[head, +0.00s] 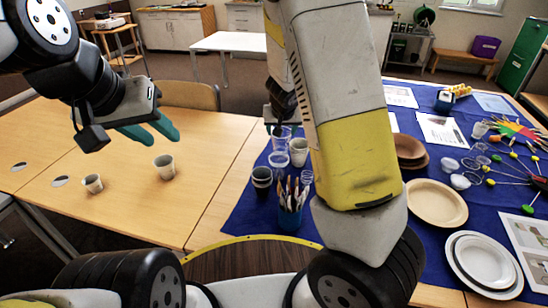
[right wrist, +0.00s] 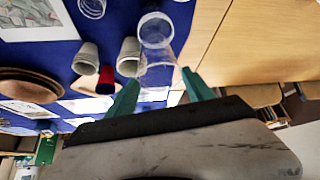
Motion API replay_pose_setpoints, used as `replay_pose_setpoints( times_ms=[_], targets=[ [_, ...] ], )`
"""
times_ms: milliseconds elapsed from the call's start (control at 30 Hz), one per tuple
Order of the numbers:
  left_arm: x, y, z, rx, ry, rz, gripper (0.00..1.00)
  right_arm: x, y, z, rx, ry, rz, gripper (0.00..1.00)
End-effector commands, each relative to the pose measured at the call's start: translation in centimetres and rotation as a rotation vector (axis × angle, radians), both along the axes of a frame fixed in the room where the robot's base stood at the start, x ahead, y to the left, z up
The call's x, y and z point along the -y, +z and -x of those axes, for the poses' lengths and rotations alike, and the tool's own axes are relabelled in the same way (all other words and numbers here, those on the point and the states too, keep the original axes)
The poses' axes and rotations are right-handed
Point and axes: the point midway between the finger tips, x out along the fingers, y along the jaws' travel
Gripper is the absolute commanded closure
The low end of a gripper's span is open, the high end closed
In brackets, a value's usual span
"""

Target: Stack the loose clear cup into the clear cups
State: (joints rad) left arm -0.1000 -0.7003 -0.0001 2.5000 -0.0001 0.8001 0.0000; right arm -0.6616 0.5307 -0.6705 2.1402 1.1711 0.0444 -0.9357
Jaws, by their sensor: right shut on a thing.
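My right gripper (right wrist: 160,92) is shut on a clear cup (right wrist: 157,68), which sits between its teal fingertips. In the head view the held clear cup (head: 283,132) shows at the end of my right arm, above the blue cloth. Clear cups (head: 277,160) stand just below it on the cloth, partly overlapped in this view. Another clear cup (head: 306,177) is by the brush pot; a clear rim (right wrist: 92,7) shows at the top of the wrist view. My left gripper (head: 152,130) is open and empty above the wooden table.
A pale cup (head: 299,152), dark cups (head: 262,180) and a blue brush pot (head: 290,216) stand close by. Plates (head: 437,203) lie at right. My right arm hides the middle.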

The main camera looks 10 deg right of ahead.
Motion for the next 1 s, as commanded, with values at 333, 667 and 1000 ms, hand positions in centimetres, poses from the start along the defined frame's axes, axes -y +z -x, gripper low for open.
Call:
replay_pose_setpoints(
  times_ms=[333, 667, 1000],
  targets=[
    [0.0, 0.0, 0.0, 0.000, 0.000, 0.000, 0.64, -0.2, 0.0, -0.7, -0.005, -0.006, -0.001, 0.95],
    [0.0, 0.0, 0.0, 0.000, 0.000, 0.000, 0.64, 0.0, -3.1, -0.6, -0.008, -0.009, 0.000, 0.95],
    [0.0, 0.0, 0.0, 0.000, 0.000, 0.000, 0.64, -0.3, -5.3, -0.7, -0.003, -0.004, 0.003, 0.95]
  ],
)
